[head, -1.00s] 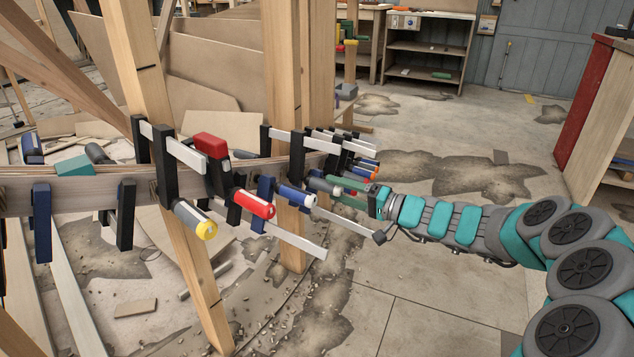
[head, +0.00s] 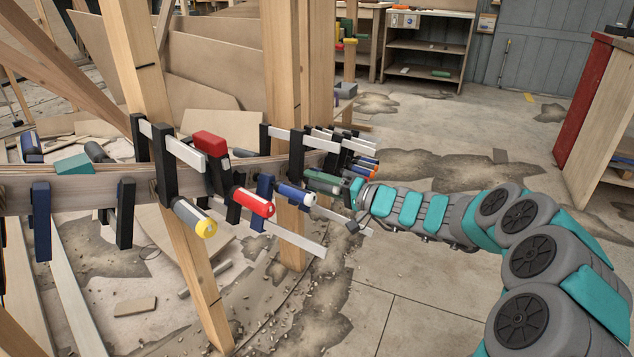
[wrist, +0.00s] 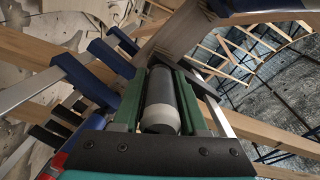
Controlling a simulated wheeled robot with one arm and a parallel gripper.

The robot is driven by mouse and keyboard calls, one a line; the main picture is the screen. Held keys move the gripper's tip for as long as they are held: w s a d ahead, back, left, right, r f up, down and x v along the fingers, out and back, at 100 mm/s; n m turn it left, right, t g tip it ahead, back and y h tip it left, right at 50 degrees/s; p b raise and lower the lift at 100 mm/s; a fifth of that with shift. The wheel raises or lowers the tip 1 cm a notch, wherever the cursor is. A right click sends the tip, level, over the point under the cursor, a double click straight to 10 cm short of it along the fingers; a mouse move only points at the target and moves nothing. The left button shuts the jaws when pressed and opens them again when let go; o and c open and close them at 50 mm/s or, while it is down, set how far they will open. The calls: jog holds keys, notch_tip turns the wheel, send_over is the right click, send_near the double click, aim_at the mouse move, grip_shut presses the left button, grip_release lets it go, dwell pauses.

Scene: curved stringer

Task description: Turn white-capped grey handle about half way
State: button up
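The grey handle (wrist: 160,98) with a white cap end (wrist: 160,124) lies lengthwise between the two green fingers of my gripper (wrist: 163,82) in the wrist view. One finger runs along each side of it, very close. Whether both press on the handle cannot be made out. In the head view my gripper (head: 325,181) reaches in from the right to the row of clamps on the curved beam (head: 90,186). The grey handle is hidden there by my gripper.
Nearby clamps have a blue handle (head: 296,195), a red handle (head: 254,203) and a grey handle with yellow end (head: 194,218). Orange-ended handles (head: 366,167) are just behind my gripper. Wooden posts (head: 283,100) stand left of it. The floor to the right is open.

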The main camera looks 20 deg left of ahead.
grip_shut()
jog(key=shift+m, duration=0.4)
jog(key=m+p, duration=0.1)
jog(key=m, duration=0.2)
jog(key=m+p, duration=0.2)
jog(key=m, duration=0.2)
jog(key=shift+m+p, duration=0.3)
jog(key=shift+p, duration=0.05)
jog(key=m+p, duration=0.4)
jog(key=m, duration=0.2)
jog(key=shift+d+f+m+p, duration=0.15)
jog(key=shift+m+p, duration=0.65)
jog(key=shift+m, duration=0.9)
